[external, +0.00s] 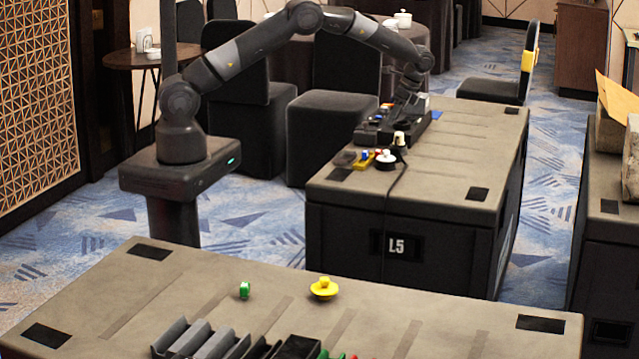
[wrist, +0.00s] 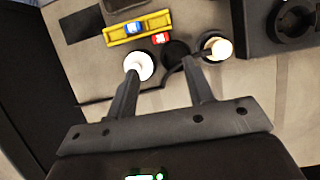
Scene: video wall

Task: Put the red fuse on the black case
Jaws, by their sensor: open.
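The red fuse (wrist: 161,38) is a small red piece with a pale top. It lies beside the right part of a yellow holder (wrist: 112,41) in the wrist view. My gripper (wrist: 163,62) is open and empty, its fingers pointing toward the fuse, which shows beyond the tips. In the external view my arm reaches down over the far case-like table (external: 455,165) marked L5. A dark box with a round socket (wrist: 252,32) shows at the upper right of the wrist view. I cannot tell whether this box or the table is the black case.
A white round piece (wrist: 140,66) is by the left fingertip. A black disc (wrist: 176,52) and a cream knob (wrist: 221,48) stand close to the right finger. A blue piece (wrist: 134,28) sits on the yellow holder. The front table (external: 200,285) holds other small items.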

